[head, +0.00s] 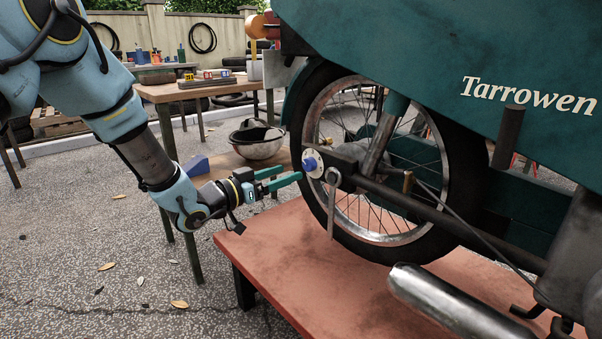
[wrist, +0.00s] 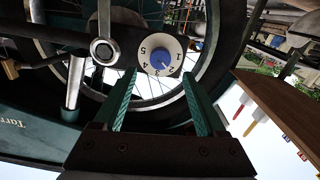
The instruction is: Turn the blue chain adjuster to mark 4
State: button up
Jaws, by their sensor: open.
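The blue chain adjuster (head: 309,164) is a small blue knob on a white round dial (head: 318,158) at the wheel's hub. In the wrist view the blue knob (wrist: 161,62) sits in the middle of the dial (wrist: 173,45), whose numbers appear upside down, with 5 at left and 1 at right. A small mark on the knob seems to point to the lower right, near 2, but it is too small to be sure. My gripper (head: 287,174) is open and empty. Its teal fingers in the wrist view (wrist: 158,76) stand either side of the dial's lower part, short of the knob.
The spoked wheel (head: 440,176) and dark frame bars surround the dial. A wrench-like lever (head: 332,205) hangs beside it.

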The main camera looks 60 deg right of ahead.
aim_at(307, 165)
jog(key=b+x, duration=0.1)
jog(key=x, duration=0.5)
jog(key=shift+d, duration=0.3)
grip_shut()
